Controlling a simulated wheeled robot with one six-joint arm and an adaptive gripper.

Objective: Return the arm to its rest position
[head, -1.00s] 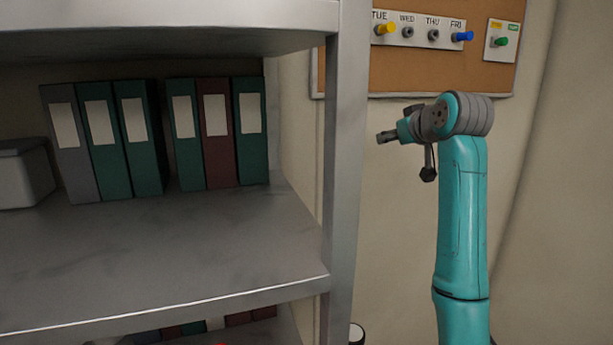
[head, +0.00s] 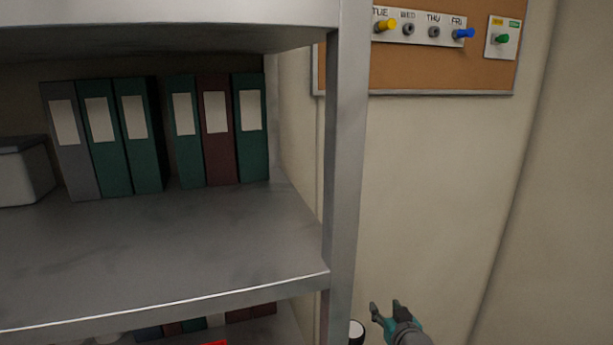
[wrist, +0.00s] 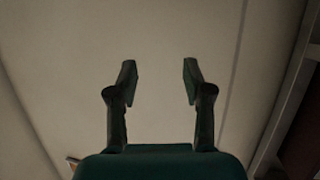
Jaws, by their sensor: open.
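My gripper (head: 386,306) shows at the bottom of the head view, right of the shelf post. Its two fingers are apart and point up, with nothing between them. In the wrist view my gripper (wrist: 157,75) is also open and empty, with a plain pale wall (wrist: 160,30) beyond it. The rest of my arm is below the head view's lower edge and hidden.
A metal shelf (head: 180,245) with several binders (head: 217,135) and a grey box (head: 22,172) fills the left. Its post (head: 343,170) stands left of my gripper. A cork board (head: 430,70) with coloured pegs hangs on the back wall. The wall area below it is clear.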

